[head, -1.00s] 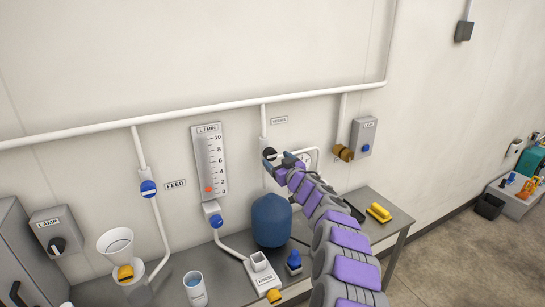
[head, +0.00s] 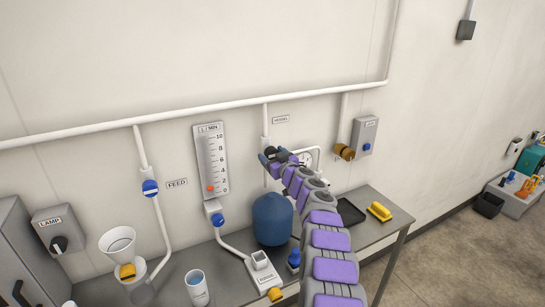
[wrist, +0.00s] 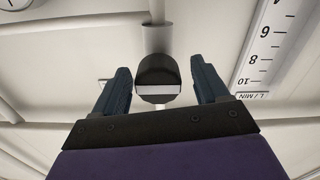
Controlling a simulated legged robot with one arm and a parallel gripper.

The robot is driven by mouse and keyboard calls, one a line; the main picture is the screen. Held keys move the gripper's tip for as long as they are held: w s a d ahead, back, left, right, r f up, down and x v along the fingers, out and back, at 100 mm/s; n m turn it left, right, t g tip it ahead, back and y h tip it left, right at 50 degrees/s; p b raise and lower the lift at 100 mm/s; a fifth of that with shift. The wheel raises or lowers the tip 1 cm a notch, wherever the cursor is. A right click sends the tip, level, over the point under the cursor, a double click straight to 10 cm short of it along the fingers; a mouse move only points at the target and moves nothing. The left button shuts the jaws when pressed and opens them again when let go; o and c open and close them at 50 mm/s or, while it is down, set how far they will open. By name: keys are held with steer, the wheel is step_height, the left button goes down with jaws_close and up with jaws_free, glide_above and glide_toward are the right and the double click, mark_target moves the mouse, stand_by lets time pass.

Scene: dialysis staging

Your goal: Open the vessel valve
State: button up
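The vessel valve is a round black knob with a white stripe, on the white vertical pipe under the VESSEL label (head: 280,119). In the head view my gripper (head: 268,158) is in front of it and mostly hides it. In the wrist view the knob (wrist: 157,72) shows between the two fingers of my gripper (wrist: 161,84), with gaps visible on both sides. Its white stripe lies crosswise to the pipe (wrist: 157,38). My gripper is open and holds nothing. The blue vessel (head: 271,219) stands below on the bench.
The L/MIN gauge (head: 211,158) is left of the pipe, with its red marker low. A blue feed valve (head: 150,188) is further left. A round dial (head: 308,156) and brown fitting (head: 344,152) are to the right. A yellow object (head: 379,211) lies on the bench.

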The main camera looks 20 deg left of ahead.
steer(key=shift+d, duration=0.2)
steer(key=c, duration=0.9)
steer(key=shift+c, duration=0.2)
steer(key=shift+d+n, duration=0.1)
steer(key=shift+n, duration=0.2)
steer(key=shift+w+n, duration=0.1)
steer(key=shift+n, duration=1)
steer(key=n+b, duration=0.1)
steer(key=n, duration=0.4)
steer(key=shift+f, duration=0.15)
steer(key=n+b, duration=0.1)
steer(key=n, duration=0.6)
steer(key=shift+n, duration=1.4)
steer(key=shift+f, duration=0.1)
